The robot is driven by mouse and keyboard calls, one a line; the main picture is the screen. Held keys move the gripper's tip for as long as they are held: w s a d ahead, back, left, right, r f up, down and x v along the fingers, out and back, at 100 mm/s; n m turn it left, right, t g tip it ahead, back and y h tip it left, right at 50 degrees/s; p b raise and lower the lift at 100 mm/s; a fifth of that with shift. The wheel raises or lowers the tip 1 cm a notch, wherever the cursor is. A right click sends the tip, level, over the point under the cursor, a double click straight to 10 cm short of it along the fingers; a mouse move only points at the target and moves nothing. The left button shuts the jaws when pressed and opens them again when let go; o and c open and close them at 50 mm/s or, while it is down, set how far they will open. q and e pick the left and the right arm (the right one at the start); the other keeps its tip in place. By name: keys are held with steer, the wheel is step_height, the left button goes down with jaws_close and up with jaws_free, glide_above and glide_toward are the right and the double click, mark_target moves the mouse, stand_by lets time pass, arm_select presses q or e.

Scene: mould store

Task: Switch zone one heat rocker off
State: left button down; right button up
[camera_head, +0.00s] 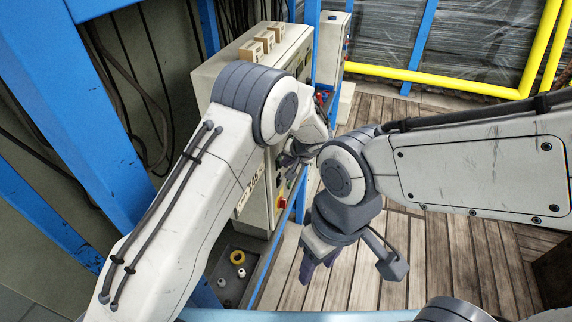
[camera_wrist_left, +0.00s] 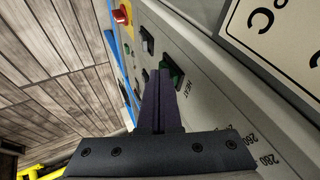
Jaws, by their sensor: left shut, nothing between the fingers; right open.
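The grey control cabinet (camera_head: 210,84) stands left of centre in the head view, its panel partly hidden by my left arm. In the left wrist view a dark rocker with a green part (camera_wrist_left: 173,73) sits on the panel (camera_wrist_left: 215,70), beside the printed word HEAT. My left gripper (camera_wrist_left: 160,74) is shut and empty, its fingertips right at this rocker and covering part of it. I cannot tell whether they touch it. In the head view the left gripper (camera_head: 288,160) is at the cabinet front. My right gripper (camera_head: 317,268) is open and empty, pointing down above the floor.
Another rocker (camera_wrist_left: 147,41) and a red knob on yellow (camera_wrist_left: 121,16) are farther along the panel. Blue posts (camera_head: 85,110) stand at left. A grey tray (camera_head: 226,298) holds a yellow ring (camera_head: 238,257) and small white pieces.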

arm_select(q)
steer(key=shift+r, duration=0.1)
stand_by(0.3)
steer(key=d+b+v, duration=0.2)
steer(key=b+v, duration=0.2)
steer(key=v, duration=0.8)
steer(key=shift+d+b, duration=0.25)
steer(key=shift+b, duration=0.05)
steer(key=b, duration=0.2)
steer(key=w+f+b, duration=0.1)
steer(key=b, duration=0.1)
steer(key=shift+d+f+h, duration=0.15)
steer(key=shift+d+h, duration=0.15)
